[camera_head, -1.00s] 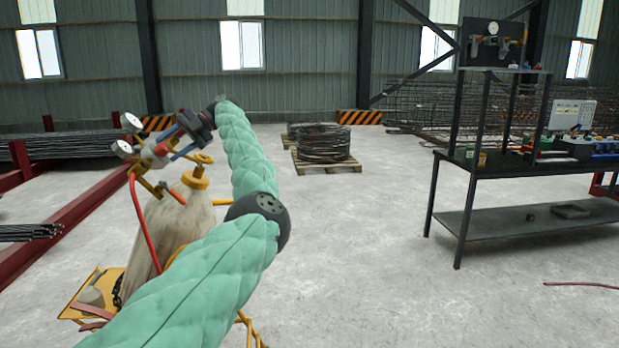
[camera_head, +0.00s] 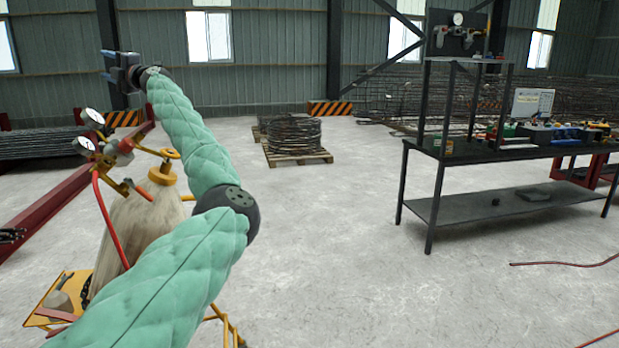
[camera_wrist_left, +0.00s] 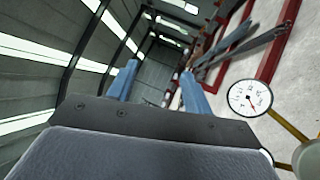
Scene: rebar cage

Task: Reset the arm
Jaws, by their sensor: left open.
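My left arm, in a green quilted sleeve, reaches in from the lower left of the head view and bends upward at a dark elbow joint. My left gripper (camera_head: 106,66) is raised at the upper left, above and apart from the gas cylinder with its gauges. It is open and empty. In the left wrist view its two blue fingers (camera_wrist_left: 158,85) stand apart with nothing between them. My right gripper is not in view.
The gas cylinder (camera_head: 143,227) stands on a yellow cart, with a regulator and gauges (camera_head: 93,118) below my left gripper. A black workbench (camera_head: 500,152) stands at the right. A pallet of coiled wire (camera_head: 294,136) lies beyond clear floor.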

